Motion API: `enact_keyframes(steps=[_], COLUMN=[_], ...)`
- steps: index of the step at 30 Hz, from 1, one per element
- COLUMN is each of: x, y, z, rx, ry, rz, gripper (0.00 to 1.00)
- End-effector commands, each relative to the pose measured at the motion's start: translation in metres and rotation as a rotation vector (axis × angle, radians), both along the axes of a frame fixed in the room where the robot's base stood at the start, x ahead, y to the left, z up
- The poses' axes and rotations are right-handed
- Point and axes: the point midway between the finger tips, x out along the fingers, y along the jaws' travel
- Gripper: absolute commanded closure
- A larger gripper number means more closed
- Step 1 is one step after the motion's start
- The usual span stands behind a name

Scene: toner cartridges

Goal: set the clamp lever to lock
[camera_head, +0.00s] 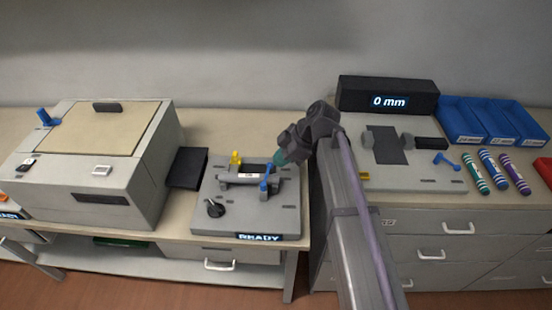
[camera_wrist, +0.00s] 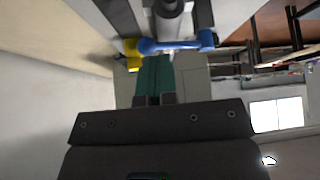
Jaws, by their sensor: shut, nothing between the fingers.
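A grey fixture (camera_head: 285,212) with a "READY" display holds a pale cylinder (camera_head: 240,177) in its cradle. A blue lever (camera_head: 265,178) stands at the right end of the cylinder; in the wrist view it (camera_wrist: 178,45) lies across the picture with a rounded knob at its right. A yellow part (camera_head: 236,158) is behind the cylinder and shows at the lever's left end in the wrist view (camera_wrist: 132,52). My gripper (camera_head: 279,160) has teal fingers, shut and empty. Its tips (camera_wrist: 157,57) are right by the blue lever; I cannot tell whether they touch it.
A black knob (camera_head: 214,208) is at the fixture's front left. A grey machine (camera_head: 120,180) stands left. On the right cabinet are a second fixture (camera_head: 400,180) with another blue lever (camera_head: 445,160), a "0 mm" display (camera_head: 388,101), blue bins (camera_head: 490,122) and striped cylinders (camera_head: 493,168).

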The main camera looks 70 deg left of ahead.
Motion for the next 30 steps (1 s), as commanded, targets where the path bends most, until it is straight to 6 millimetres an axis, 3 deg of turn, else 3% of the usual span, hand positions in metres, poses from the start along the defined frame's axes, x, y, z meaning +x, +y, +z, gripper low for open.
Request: enact_keyframes(steps=[1, 3, 12, 18, 30], x=[0.007, 0.018, 0.056, 0.067, 0.067], y=[-0.002, -0.005, -0.015, -0.019, -0.019], z=[0.020, 0.036, 0.089, 0.099, 0.098], rx=[0.000, 0.000, 0.000, 0.000, 0.000], ry=[0.000, 0.000, 0.000, 0.000, 0.000], rz=[-0.004, -0.006, -0.004, -0.004, -0.004], gripper=[1.00, 1.00, 1.00, 1.00, 1.00])
